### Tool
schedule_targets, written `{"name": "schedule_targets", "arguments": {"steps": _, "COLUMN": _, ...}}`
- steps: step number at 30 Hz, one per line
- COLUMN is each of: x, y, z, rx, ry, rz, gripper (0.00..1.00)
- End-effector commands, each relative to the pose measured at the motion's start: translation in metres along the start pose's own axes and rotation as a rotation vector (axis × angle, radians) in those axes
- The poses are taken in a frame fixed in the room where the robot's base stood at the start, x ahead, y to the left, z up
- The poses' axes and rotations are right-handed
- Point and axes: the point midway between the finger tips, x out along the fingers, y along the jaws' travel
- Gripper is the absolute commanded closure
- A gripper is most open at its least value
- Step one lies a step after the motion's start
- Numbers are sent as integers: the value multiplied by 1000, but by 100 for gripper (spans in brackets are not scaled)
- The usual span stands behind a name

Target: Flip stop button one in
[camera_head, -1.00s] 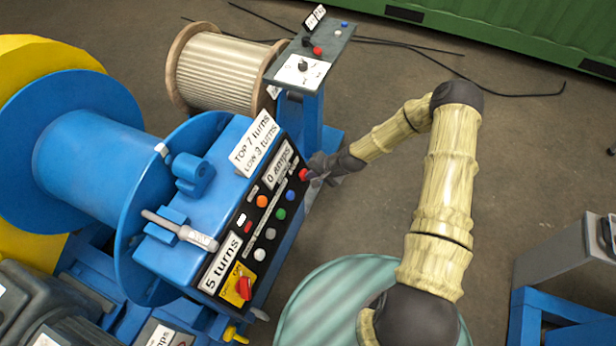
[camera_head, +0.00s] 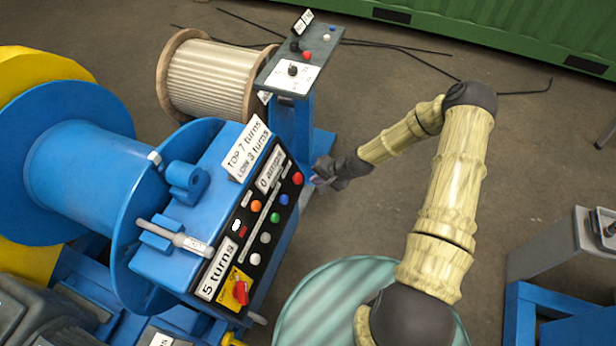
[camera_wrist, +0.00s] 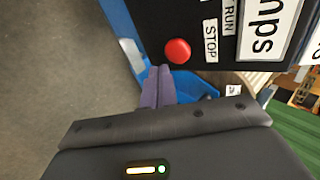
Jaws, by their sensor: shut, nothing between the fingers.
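The red stop button (camera_head: 297,179) sits at the upper right corner of the black control panel (camera_head: 222,262) on the blue winch box. In the wrist view the same red button (camera_wrist: 178,51) shows beside the STOP label (camera_wrist: 210,41). I cannot tell how far in it stands. My gripper (camera_head: 314,181) is just right of the button in the head view, with a small gap. In the wrist view the purple fingers of my gripper (camera_wrist: 160,70) are together and empty, their tips just below and left of the button.
Blue, green, orange and white buttons line the panel, with a red rotary switch (camera_head: 241,292) at its lower end. A second control stand (camera_head: 300,60) rises behind. A pale green drum (camera_head: 310,300) stands below my arm. Open floor (camera_head: 390,215) lies to the right.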

Motion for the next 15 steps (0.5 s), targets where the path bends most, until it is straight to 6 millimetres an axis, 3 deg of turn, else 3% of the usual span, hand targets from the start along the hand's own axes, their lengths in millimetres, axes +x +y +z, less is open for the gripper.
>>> {"name": "schedule_targets", "arguments": {"steps": 9, "x": -60, "y": 0, "z": 0, "rx": -3, "ry": 2, "rz": 2, "gripper": 100}}
{"name": "schedule_targets", "arguments": {"steps": 15, "x": -84, "y": -1, "z": 1, "rx": -4, "ry": -2, "rz": 2, "gripper": 100}}
